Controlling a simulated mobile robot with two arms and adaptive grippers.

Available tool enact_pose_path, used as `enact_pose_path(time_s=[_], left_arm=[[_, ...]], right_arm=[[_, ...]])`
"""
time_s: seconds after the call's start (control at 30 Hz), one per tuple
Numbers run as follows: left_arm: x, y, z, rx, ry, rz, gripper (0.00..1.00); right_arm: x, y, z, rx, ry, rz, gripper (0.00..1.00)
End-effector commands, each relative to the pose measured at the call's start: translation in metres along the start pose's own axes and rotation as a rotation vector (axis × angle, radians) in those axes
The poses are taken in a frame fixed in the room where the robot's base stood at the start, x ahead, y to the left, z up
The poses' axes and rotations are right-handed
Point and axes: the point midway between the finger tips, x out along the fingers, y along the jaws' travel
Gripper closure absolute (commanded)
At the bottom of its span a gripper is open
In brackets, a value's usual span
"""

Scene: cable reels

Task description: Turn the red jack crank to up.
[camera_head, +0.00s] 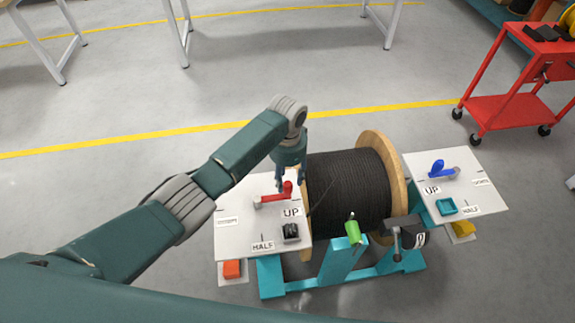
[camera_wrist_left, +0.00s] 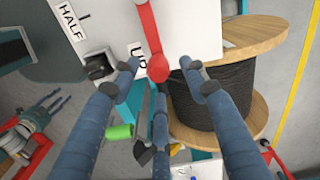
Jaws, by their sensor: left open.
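The red jack crank (camera_head: 271,199) lies on the left white panel (camera_head: 235,215). Its arm points right, towards the edge beside the reel, with its end near the UP label (camera_head: 291,212). Its red knob (camera_head: 287,188) stands up at that end. My left gripper (camera_head: 291,180) is over the knob from above. In the left wrist view my left gripper (camera_wrist_left: 161,82) is open, with its fingers spread around the red knob (camera_wrist_left: 158,68); I cannot tell if any finger touches it. Another gripper, likely my right one (camera_wrist_left: 45,112), shows small at the left there; its opening is unclear.
The black cable reel (camera_head: 345,190) stands just right of the panel. A black block (camera_head: 291,232) sits near the UP label. A green handle (camera_head: 353,231) is in front of the reel. The right panel (camera_head: 470,190) holds a blue crank (camera_head: 438,168). A red cart (camera_head: 510,105) stands behind.

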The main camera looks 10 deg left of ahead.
Motion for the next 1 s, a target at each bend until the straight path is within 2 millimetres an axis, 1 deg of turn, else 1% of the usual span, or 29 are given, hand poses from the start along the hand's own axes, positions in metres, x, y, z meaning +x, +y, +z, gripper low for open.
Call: enact_pose_path(time_s=[0.03,0.2,0.3,0.4,0.57,1.0], left_arm=[[-0.013,-0.001,-0.001,0.001,0.006,-0.004,0.56],[-0.048,-0.001,-0.001,0.0,0.004,-0.003,0.56],[-0.064,-0.002,-0.001,-0.001,0.003,-0.003,0.56],[-0.075,-0.002,-0.001,-0.001,0.003,-0.003,0.56],[-0.081,-0.001,0.0,-0.002,0.001,-0.002,0.56],[-0.081,-0.001,0.0,-0.001,0.001,-0.002,0.56]], right_arm=[[0.0,0.0,0.0,0.0,0.0,0.0,0.56],[0.0,-0.001,0.0,0.001,0.0,-0.001,0.56],[0.0,-0.001,0.0,0.001,0.0,-0.001,0.56],[0.0,-0.001,0.0,0.001,0.0,-0.001,0.56],[0.0,-0.001,0.0,0.001,0.0,-0.001,0.56],[0.0,-0.001,0.0,0.001,0.0,-0.001,0.56]])
